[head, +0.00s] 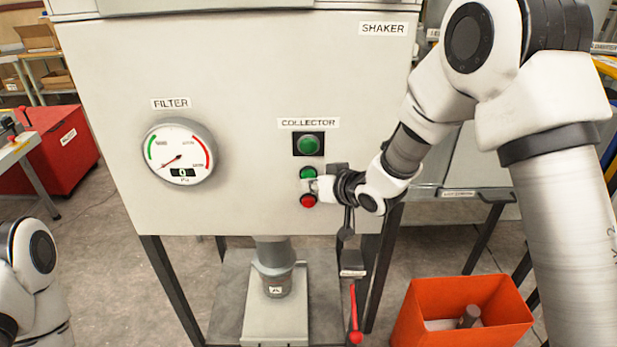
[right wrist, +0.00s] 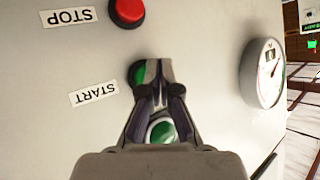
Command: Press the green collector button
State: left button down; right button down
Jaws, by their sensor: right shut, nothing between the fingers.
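The green button (head: 308,173) sits on the white panel under the COLLECTOR label, just above the red button (head: 308,201). In the right wrist view the green START button (right wrist: 137,74) is partly hidden behind my fingertips, and the red STOP button (right wrist: 128,10) is clear of them. My right gripper (head: 314,186) is shut and empty, its tips at the green button's lower edge. In the wrist view its tips (right wrist: 155,72) overlap that button; I cannot tell whether they touch. A green lamp (head: 310,145) in a black square is above the buttons. My left gripper is out of view.
A round FILTER gauge (head: 180,152) sticks out of the panel at left. A spout (head: 274,265) hangs below the panel. A red-handled lever (head: 355,315) and an orange bin (head: 462,312) stand lower right. A red cabinet (head: 55,155) is at far left.

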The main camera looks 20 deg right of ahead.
jog(key=shift+w+d, duration=0.15)
jog(key=shift+w, duration=0.3)
dwell(0.3)
jog(key=shift+s, duration=0.15)
jog(key=shift+s+a, duration=0.3)
jog(key=shift+s, duration=0.45)
jog(key=s, duration=0.2)
jog(key=s+a, duration=0.1)
jog(key=s, duration=0.1)
jog(key=shift+s+a+b, duration=0.15)
jog(key=shift+s+b, duration=0.25)
jog(key=shift+f, duration=0.1)
dwell(0.4)
